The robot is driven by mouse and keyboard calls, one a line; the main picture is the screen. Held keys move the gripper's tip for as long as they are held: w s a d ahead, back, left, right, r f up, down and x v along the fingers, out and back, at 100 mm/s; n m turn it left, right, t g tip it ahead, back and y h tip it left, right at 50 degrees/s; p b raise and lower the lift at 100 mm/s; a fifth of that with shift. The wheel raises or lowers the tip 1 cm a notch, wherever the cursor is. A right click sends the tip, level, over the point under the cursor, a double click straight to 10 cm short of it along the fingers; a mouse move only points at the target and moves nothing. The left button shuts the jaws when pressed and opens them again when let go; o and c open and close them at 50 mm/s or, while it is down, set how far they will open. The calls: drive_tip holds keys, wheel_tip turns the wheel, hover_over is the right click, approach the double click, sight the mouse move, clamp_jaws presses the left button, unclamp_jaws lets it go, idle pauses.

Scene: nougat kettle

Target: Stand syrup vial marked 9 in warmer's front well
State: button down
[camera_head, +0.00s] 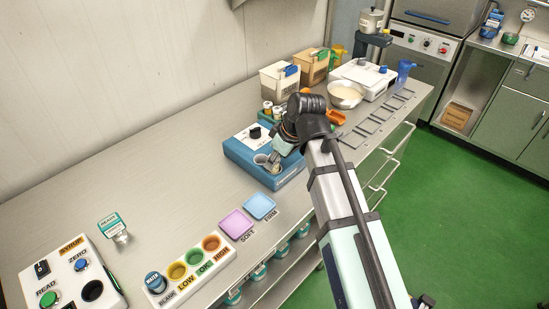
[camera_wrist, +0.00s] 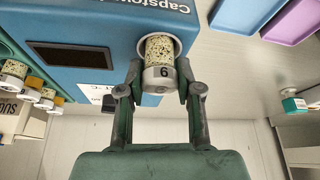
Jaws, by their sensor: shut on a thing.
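My gripper (camera_wrist: 158,98) is shut on a speckled, cream-coloured vial (camera_wrist: 158,55) with a pale cap. The cap's mark reads as 6 in the wrist view; it could be a 9 seen inverted. The vial's far end lies within the white ring of a round well (camera_wrist: 141,42) in the blue warmer (camera_wrist: 70,30). How deep it sits, I cannot tell. In the head view my gripper (camera_head: 273,161) is at the front of the warmer (camera_head: 243,157), by the well (camera_head: 261,159), and hides most of the vial.
Several vials stand behind the warmer, some seen in the wrist view (camera_wrist: 30,86). Pink (camera_head: 237,224) and blue (camera_head: 259,206) pads lie in front, with a coloured-cup rack (camera_head: 190,270) and a syrup reader (camera_head: 70,270) further left.

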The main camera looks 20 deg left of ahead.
drive_tip(key=shift+f, duration=0.65)
drive_tip(key=c, duration=1.1)
unclamp_jaws()
drive_tip(key=shift+o, duration=0.2)
drive_tip(key=shift+r, duration=0.15)
drive_tip(key=p+v, duration=0.7)
drive_tip(key=v, duration=0.4)
drive_tip(key=shift+p, duration=0.3)
